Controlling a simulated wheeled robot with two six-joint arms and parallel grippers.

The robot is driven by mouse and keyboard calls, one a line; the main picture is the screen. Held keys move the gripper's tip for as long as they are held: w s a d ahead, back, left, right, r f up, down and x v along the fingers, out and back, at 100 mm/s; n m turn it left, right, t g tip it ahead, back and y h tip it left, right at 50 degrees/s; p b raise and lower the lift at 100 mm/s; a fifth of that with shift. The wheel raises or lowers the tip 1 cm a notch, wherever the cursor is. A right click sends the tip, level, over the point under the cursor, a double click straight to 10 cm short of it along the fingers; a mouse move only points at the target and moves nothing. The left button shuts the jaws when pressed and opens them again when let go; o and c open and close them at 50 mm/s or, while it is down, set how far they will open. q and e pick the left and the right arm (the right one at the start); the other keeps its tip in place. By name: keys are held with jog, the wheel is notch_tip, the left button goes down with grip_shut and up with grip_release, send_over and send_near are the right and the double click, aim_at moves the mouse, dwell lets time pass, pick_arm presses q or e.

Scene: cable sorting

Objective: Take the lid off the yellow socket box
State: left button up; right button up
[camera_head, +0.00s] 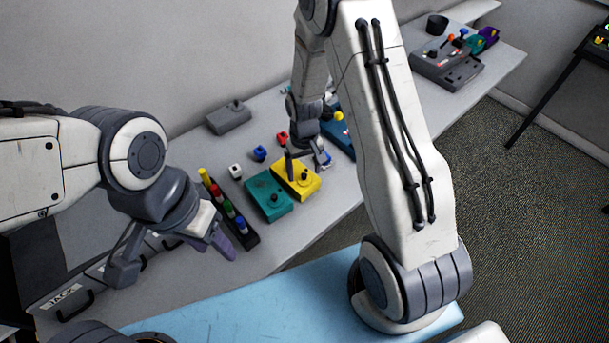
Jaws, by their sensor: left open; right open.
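The yellow socket box (311,190) sits on the grey table, with a lid that carries a dark knob (304,175). My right gripper (307,160) is open and hangs just over the back of the yellow box; one finger is close to the knob. I cannot tell whether it touches the lid. My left gripper (172,255) is open and empty, its fingers wide apart, at the left front of the table, well away from the yellow box.
A teal box (262,188) with a dark knob stands directly left of the yellow one. A rack (249,241) of coloured plugs is further left. White (236,171), blue (260,153) and red (282,137) connectors lie behind. A grey box (228,120) stands at the back.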

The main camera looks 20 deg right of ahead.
jog(key=shift+f, duration=1.05)
grip_shut()
jog(key=shift+r, duration=0.2)
